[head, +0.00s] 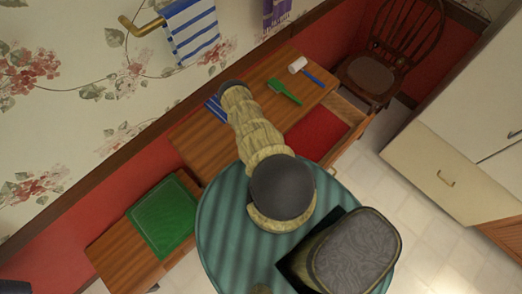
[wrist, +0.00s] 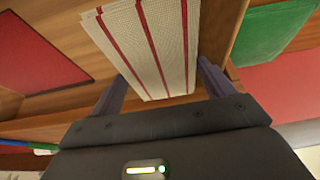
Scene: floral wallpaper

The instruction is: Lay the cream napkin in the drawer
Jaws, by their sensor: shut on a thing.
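The cream napkin (wrist: 150,45) with red stripes shows in the wrist view, between the two fingers of my gripper (wrist: 163,90). My gripper is shut on it. In the head view my arm hides the napkin and the gripper. A pulled-out drawer (head: 346,112) with a red inside (head: 315,133) is at the right end of the wooden unit in the head view. A red area (wrist: 40,45) shows at the left of the wrist view.
A green brush (head: 283,91) and a blue-handled, white-headed tool (head: 311,76) lie on the wooden top (head: 195,140). A green-topped or green-lined wooden piece (head: 163,217) is at lower left. A chair (head: 372,75) stands beyond the drawer. A striped towel (head: 191,32) hangs on the wall.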

